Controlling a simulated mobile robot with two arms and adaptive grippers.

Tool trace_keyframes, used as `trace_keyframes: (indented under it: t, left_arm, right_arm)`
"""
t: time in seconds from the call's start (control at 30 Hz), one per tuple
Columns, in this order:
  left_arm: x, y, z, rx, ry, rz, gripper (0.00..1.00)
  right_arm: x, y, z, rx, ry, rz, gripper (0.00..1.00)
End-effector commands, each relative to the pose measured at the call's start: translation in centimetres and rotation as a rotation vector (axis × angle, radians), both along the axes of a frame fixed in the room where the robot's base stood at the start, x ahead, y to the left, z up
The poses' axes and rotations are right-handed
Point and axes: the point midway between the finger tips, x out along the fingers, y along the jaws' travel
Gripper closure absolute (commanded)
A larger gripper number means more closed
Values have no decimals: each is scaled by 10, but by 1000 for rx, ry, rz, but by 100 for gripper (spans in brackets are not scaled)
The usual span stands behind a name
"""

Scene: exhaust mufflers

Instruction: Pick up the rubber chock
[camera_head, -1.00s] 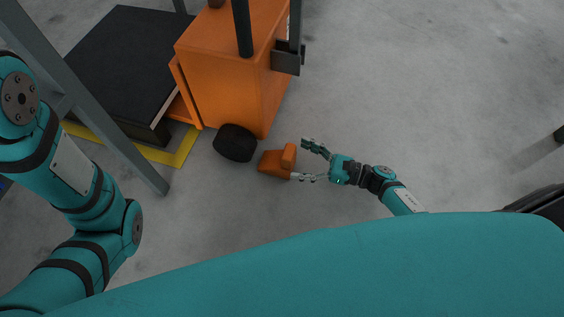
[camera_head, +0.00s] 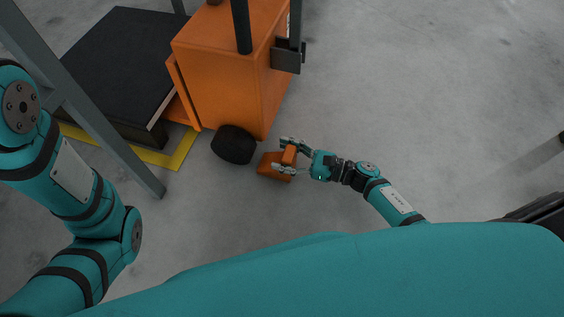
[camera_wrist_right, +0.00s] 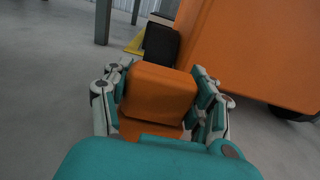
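The rubber chock (camera_head: 270,163) is an orange block with a raised upper part, resting on the concrete floor just in front of the black wheel. My right gripper (camera_head: 287,155) is at the chock, with one finger on each side of its raised part. In the right wrist view the chock (camera_wrist_right: 160,95) fills the space between the fingers of the gripper (camera_wrist_right: 162,90). The fingers are spread wide and very close to its sides; whether they touch it I cannot tell. My left arm shows at the left, but its gripper is out of view.
The orange cart body (camera_head: 225,75) and its black wheel (camera_head: 234,144) stand just beyond the chock. A black platform (camera_head: 120,65) with yellow floor marking (camera_head: 165,158) and a grey post (camera_head: 90,110) are at the left. The floor to the right is mostly clear.

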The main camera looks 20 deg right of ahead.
Motion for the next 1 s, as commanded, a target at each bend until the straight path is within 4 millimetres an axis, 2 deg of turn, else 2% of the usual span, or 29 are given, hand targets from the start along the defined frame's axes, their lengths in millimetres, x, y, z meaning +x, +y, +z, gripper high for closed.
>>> trace_keyframes:
  t: [0.03, 0.27, 0.63, 0.97, 1.0]
  left_arm:
    - [0, 0, 0, 0, 0, 0, 60]
    - [0, 0, 0, 0, 1, 1, 60]
    - [1, 0, 5, -1, 2, 1, 60]
    - [1, 0, 41, -1, 3, 1, 60]
    - [1, 0, 40, 0, 3, 2, 60]
  right_arm:
    - [-1, 0, 0, -1, 1, 1, 60]
    - [-1, 0, -1, -1, 1, 1, 89]
    - [0, 0, 6, 1, -1, 2, 89]
    - [0, 0, 44, 0, -2, 1, 89]
    - [2, -10, 40, -4, 1, -2, 89]
